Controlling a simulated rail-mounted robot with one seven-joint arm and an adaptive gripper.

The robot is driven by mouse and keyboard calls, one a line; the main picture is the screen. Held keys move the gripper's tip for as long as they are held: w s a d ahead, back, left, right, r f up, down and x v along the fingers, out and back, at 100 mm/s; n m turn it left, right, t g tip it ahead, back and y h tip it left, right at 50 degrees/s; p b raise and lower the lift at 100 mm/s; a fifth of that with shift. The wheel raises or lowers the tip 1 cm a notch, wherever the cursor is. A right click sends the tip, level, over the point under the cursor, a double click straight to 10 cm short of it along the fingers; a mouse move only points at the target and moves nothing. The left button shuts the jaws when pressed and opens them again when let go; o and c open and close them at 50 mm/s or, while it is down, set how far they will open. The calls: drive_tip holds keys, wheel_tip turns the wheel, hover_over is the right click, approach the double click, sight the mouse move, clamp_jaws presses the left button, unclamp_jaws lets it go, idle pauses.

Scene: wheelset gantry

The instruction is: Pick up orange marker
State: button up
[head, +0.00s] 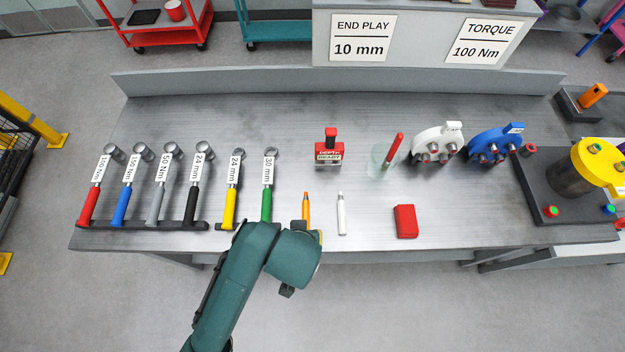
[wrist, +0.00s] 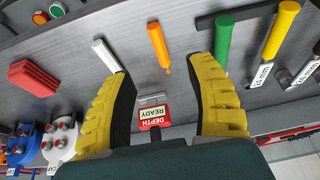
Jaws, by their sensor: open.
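The orange marker (head: 306,207) lies on the grey bench near its front edge, between the green-handled wrench and a white marker (head: 341,213). My arm's end is just in front of it and hides most of my gripper in the head view. In the wrist view, my gripper (wrist: 160,72) is open and empty, with yellow, dark-lined fingers spread apart. The orange marker also shows in the wrist view (wrist: 157,42), beyond the fingertips and roughly centred between them. No finger appears to touch it. The white marker shows near the left fingertip (wrist: 106,55).
A green-handled wrench (head: 267,198) lies left of the marker, in a row of several tools. A red block (head: 405,220) lies to the right. Behind stand a red depth gauge (head: 329,152) and a clear cup (head: 377,162) with a red marker. Bench between is clear.

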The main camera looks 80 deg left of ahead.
drive_tip(key=b, duration=0.2)
approach(306, 212)
drive_tip(key=d+f, duration=0.1)
drive_tip(key=s+f, duration=0.1)
drive_tip(key=f, duration=0.1)
drive_tip(key=d+f, duration=0.1)
drive_tip(key=shift+s+d+f, duration=0.2)
drive_tip(key=shift+s+d, duration=0.1)
drive_tip(key=a+f, duration=0.1)
drive_tip(key=w+a+f, duration=0.1)
drive_tip(key=f, duration=0.1)
drive_tip(key=a+f, duration=0.1)
drive_tip(key=shift+w+a+f, duration=0.1)
drive_tip(key=shift+w+f, duration=0.15)
drive_tip(key=shift+w, duration=0.1)
drive_tip(key=shift+a+f, duration=0.1)
drive_tip(key=shift+f, duration=0.2)
drive_tip(key=shift+c, duration=0.5)
clamp_jaws()
